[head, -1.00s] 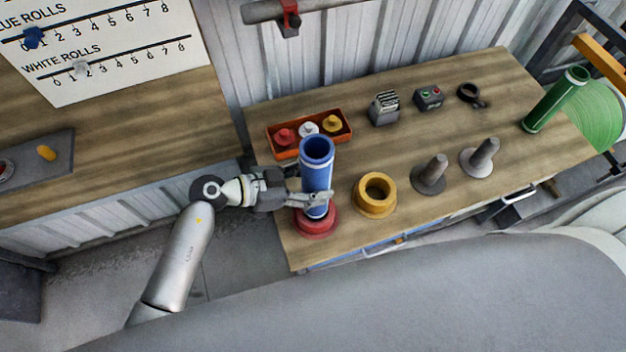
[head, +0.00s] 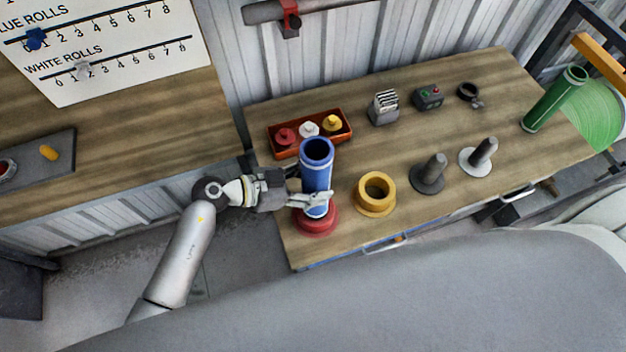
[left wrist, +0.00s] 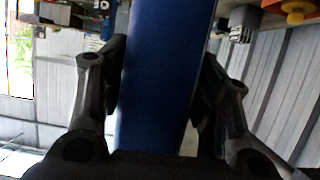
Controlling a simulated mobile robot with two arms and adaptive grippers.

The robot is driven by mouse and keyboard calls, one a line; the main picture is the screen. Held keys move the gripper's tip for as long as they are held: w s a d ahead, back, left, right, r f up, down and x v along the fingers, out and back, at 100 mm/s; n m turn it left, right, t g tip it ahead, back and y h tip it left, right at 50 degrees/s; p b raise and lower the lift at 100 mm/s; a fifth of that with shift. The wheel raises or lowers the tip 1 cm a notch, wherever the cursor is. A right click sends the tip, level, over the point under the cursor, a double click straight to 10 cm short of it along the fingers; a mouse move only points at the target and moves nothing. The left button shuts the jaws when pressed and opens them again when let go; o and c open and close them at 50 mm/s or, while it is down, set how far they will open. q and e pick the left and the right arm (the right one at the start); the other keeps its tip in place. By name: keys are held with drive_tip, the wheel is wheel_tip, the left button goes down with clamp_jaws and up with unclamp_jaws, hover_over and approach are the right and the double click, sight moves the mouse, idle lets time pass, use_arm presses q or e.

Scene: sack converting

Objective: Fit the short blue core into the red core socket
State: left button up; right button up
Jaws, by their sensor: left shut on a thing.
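The short blue core (head: 316,172) stands about upright at the red core socket (head: 316,222), near the left end of the table. Its lower end is at the socket's opening; the fingers partly hide it, and I cannot tell how deep it sits. My left gripper (head: 318,199) is shut on the core's lower part, coming from the left. In the left wrist view the blue core (left wrist: 162,75) fills the space between the two fingers (left wrist: 160,100). My right gripper is not in view.
A yellow socket (head: 375,194) stands right of the red one, then two grey pegs (head: 430,174). An orange tray (head: 283,151) with coloured knobs lies behind the core. The table's middle is clear.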

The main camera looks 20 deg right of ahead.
use_arm(q)
wheel_tip(320, 180, down, 6)
drive_tip(key=b, duration=0.3)
drive_tip(key=shift+f, duration=0.25)
idle(1.8)
drive_tip(key=o, duration=1.5)
drive_tip(key=v, duration=1.2)
